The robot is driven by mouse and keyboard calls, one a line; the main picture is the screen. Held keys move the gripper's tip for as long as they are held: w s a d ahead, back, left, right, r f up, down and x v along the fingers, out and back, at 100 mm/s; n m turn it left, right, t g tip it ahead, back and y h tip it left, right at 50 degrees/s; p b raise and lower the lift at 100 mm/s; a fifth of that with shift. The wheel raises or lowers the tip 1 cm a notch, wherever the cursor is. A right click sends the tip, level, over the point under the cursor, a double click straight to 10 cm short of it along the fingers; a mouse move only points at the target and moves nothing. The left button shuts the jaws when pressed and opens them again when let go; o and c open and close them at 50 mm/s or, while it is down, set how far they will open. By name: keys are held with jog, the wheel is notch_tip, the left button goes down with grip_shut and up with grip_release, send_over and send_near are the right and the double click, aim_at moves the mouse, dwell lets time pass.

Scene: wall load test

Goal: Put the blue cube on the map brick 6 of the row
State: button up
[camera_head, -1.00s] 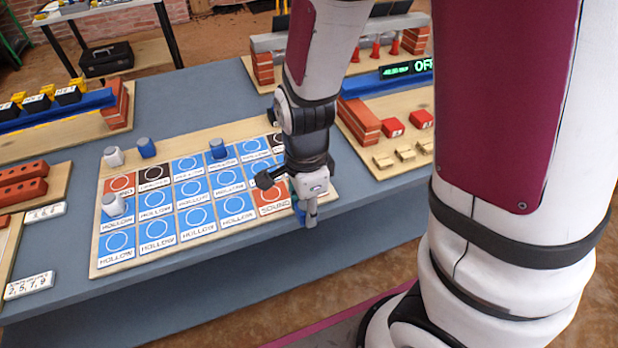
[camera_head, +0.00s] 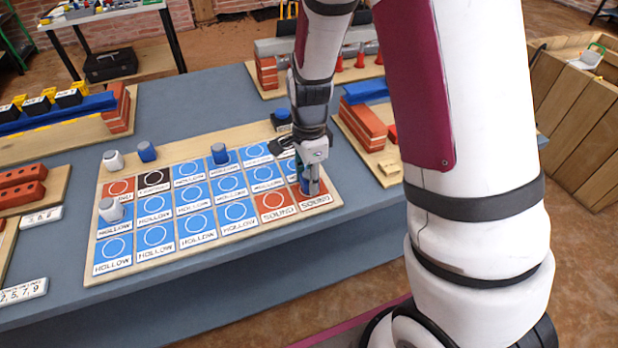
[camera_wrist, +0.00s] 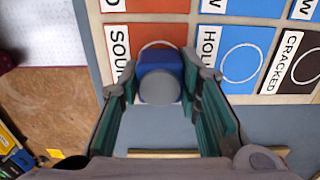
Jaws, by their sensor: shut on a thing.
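My gripper (camera_head: 309,186) is shut on a blue cube (camera_wrist: 163,72) with a grey face, seen between both fingers in the wrist view. In the head view the held blue cube (camera_head: 305,186) is partly hidden by the fingers. It is at the orange SOUND tile (camera_head: 318,203) at the right end of the map's front row. In the wrist view, part of that tile's white circle (camera_wrist: 160,44) shows beyond the cube. I cannot tell whether the cube touches the tile. The map board (camera_head: 140,268) lies on the grey table.
Other blue pieces stand at the map's back edge (camera_head: 147,151) and on a tile (camera_head: 219,155). White pieces stand at the back edge (camera_head: 113,160) and on a left tile (camera_head: 110,210). Red bricks (camera_head: 368,127) are close right of my arm.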

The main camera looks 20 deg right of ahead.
jog(key=shift+f, duration=0.25)
jog(key=o, duration=1.2)
jog(key=shift+r, duration=0.1)
notch_tip(320, 180, up, 12)
jog(key=shift+f+p, duration=0.2)
jog(key=shift+p, duration=0.6)
jog(key=s+r+n+t, duration=0.1)
jog(key=s+r+n, duration=0.7)
jog(key=s+r, duration=0.3)
jog(key=s+r+n, duration=0.1)
jog(key=s+n, duration=0.2)
jog(key=s, duration=0.1)
jog(key=s+r+n+t, duration=0.1)
jog(key=s+n, duration=0.2)
jog(key=s, duration=0.2)
jog(key=s+n, duration=0.4)
jog(key=s, duration=0.1)
jog(key=shift+s+d+r+t, duration=0.15)
jog(key=shift+r+t, duration=0.25)
